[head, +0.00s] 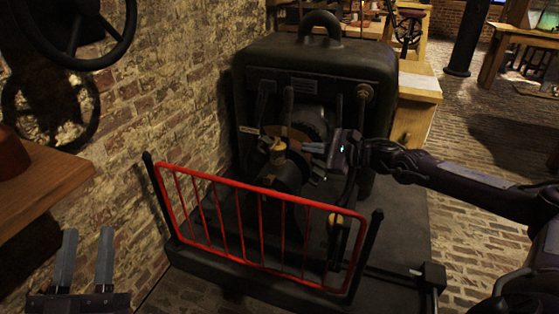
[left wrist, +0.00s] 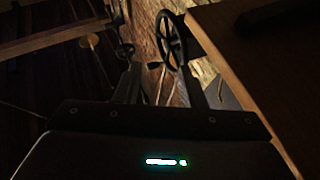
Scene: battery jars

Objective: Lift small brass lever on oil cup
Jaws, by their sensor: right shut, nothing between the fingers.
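A small brass oil cup (head: 278,152) sits on top of the dark machine, left of the middle of the head view. Its little lever is too small to make out clearly. My right gripper (head: 308,147) reaches in from the right, with its fingertips just right of the brass cup. It is shut and empty, and I cannot tell whether it touches the cup. My left gripper (head: 88,252) is open and empty at the lower left, far from the cup. Its two fingers also show apart in the left wrist view (left wrist: 163,88).
A red guard rail (head: 262,230) stands in front of the machine (head: 320,60). A brick wall is on the left, with a wooden shelf (head: 45,190) near my left gripper. A handwheel (left wrist: 171,40) shows in the left wrist view. Brick floor is open at the right.

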